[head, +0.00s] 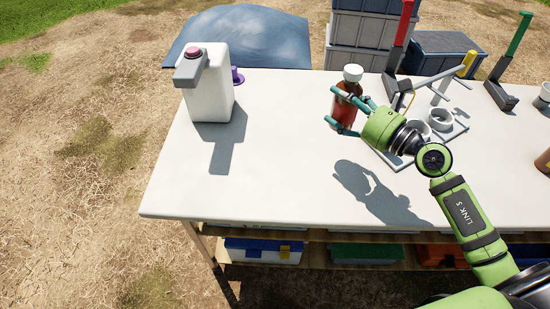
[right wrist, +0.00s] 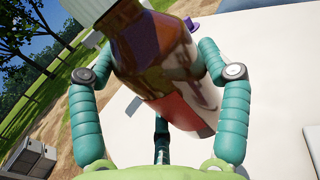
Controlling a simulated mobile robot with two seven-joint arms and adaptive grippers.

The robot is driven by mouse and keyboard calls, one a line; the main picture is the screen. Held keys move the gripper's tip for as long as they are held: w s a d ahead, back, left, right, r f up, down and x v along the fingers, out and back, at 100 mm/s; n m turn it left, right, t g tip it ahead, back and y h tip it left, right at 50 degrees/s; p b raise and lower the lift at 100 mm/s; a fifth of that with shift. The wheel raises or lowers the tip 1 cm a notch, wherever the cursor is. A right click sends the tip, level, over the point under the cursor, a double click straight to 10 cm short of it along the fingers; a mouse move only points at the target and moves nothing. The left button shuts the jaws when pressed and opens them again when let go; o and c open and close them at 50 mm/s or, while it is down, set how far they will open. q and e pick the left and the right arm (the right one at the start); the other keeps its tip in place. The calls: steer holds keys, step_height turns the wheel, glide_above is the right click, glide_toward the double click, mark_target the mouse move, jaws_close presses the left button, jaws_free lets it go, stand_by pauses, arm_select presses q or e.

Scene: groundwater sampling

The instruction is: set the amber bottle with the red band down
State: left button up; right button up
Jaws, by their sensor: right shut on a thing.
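The amber bottle (head: 346,103) has a white cap and a red band low on its body. My right gripper (head: 343,110) is shut on it, with green fingers around its sides. The bottle is near upright, towards the back of the white table (head: 270,165). The shadow of gripper and bottle falls apart from them to the front right, so the bottle appears held above the table. In the right wrist view the bottle (right wrist: 165,65) fills the space between the fingers, and its base is partly hidden. My left gripper is not in view.
A white jug (head: 212,95) with a grey top stands at the left, a purple item (head: 237,76) behind it. A grey tray with white cups (head: 441,119) and clamp stands with red (head: 403,25) and green (head: 519,35) handles are to the right. The table's front middle is clear.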

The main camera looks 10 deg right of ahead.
steer(key=shift+a+f, duration=0.1)
steer(key=shift+a, duration=0.05)
steer(key=w+a+f, duration=0.1)
steer(key=a+f, duration=0.2)
steer(key=w+a+f+b, duration=0.1)
steer(key=a+f, duration=0.3)
steer(key=w+a+f, duration=0.1)
steer(key=a+f, duration=0.2)
steer(key=shift+a+f+b, duration=0.2)
steer(key=shift+f+b, duration=0.1)
steer(key=shift+b, duration=0.05)
steer(key=shift+f, duration=0.15)
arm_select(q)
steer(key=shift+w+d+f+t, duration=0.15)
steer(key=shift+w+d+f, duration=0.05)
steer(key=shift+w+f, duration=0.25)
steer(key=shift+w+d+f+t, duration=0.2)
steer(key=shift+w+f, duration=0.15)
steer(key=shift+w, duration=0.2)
